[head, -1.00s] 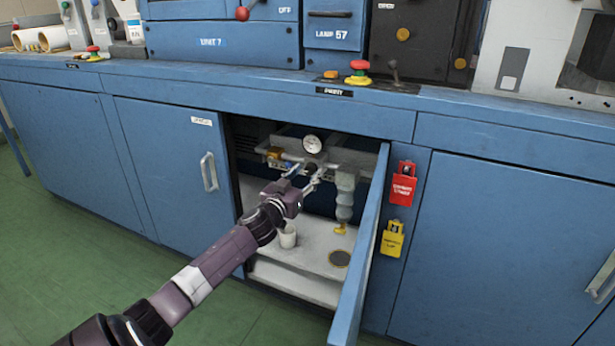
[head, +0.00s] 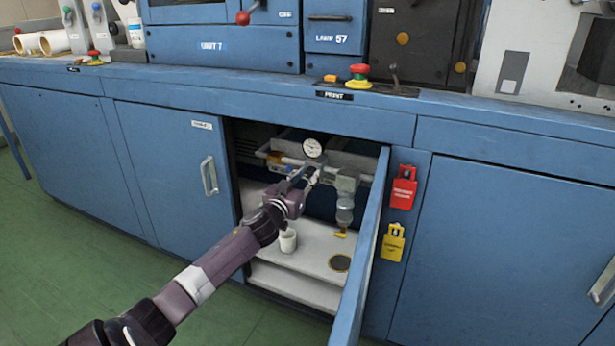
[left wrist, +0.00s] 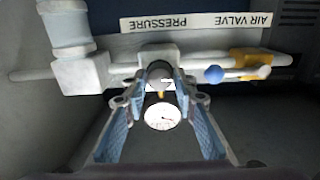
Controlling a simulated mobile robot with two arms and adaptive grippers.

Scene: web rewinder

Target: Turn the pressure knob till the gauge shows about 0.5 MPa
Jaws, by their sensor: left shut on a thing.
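The round white pressure gauge (head: 312,147) stands on the pipework inside the open cabinet. It also shows in the left wrist view (left wrist: 160,115), between my fingers; its needle is too small to read for certain. The dark pressure knob (left wrist: 159,74) sits below the gauge, under the upside-down PRESSURE label (left wrist: 158,24) in the wrist view. My left gripper (head: 311,178) reaches into the cabinet, and its two fingers (left wrist: 160,84) are shut on the knob from both sides. In the head view the gripper mostly hides the knob. My right gripper is in neither view.
The open cabinet door (head: 362,250) stands close to the right of my left arm. A white cup (head: 288,240) stands on the cabinet floor below the gripper. A clear filter bowl (head: 345,207) hangs right of it. A yellow air valve (left wrist: 250,64) sits on the same pipe.

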